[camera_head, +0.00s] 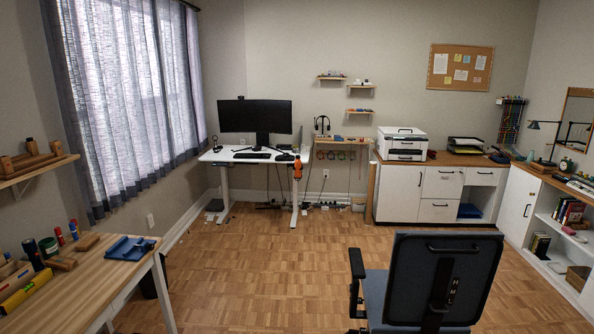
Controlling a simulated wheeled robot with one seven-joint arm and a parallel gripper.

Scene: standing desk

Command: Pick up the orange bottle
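A small orange object (297,170), which looks like the orange bottle, is at the front right corner of the white standing desk (222,157). It is far off across the room and too small to make out a cap or label. I cannot tell if it stands on the desk top or hangs at its edge. My gripper is not in view.
A dark office chair (440,275) stands in the near right foreground. A wooden workbench (90,285) with tools is at the near left. White cabinets (440,190) with a printer (402,142) line the back right. The parquet floor (250,260) between is clear.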

